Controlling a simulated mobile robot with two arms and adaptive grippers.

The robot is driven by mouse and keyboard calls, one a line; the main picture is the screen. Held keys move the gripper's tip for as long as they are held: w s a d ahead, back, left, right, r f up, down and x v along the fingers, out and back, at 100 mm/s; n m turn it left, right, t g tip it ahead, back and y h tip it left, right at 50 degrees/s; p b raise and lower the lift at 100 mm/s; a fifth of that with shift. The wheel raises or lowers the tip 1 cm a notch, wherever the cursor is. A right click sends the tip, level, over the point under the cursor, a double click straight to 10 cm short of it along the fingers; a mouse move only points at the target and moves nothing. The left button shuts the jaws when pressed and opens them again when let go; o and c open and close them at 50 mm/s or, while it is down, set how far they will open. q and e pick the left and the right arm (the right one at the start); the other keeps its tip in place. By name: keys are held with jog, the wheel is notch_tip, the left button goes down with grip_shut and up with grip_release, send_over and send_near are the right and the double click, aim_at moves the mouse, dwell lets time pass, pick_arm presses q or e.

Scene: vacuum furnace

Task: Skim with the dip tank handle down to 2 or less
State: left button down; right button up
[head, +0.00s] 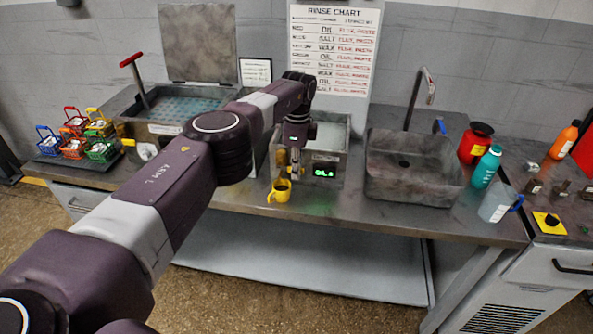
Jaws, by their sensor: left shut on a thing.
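The dip tank (327,160) is a grey box of liquid at the middle of the bench, with a small green-lit display (324,172) on its front; its characters are too small to read surely. My left gripper (293,168) points down at the tank's front left corner. It is shut on what appears to be the dip tank handle, which is mostly hidden by the fingers. My right gripper is out of view.
A larger tank (185,105) with a raised lid and red T-handle (131,60) stands left, beside several coloured baskets (75,135). A sink (413,165), red container (475,142), teal bottle (487,166) and clear jug (495,205) stand right. My left arm crosses the bench.

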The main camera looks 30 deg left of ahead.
pick_arm(q)
jog(key=c, duration=2.1)
grip_release()
jog(key=shift+f, duration=0.1)
jog(key=shift+r, duration=0.4)
notch_tip(320, 180, up, 11)
jog(key=shift+d, duration=0.15)
jog(key=shift+w+d, duration=0.1)
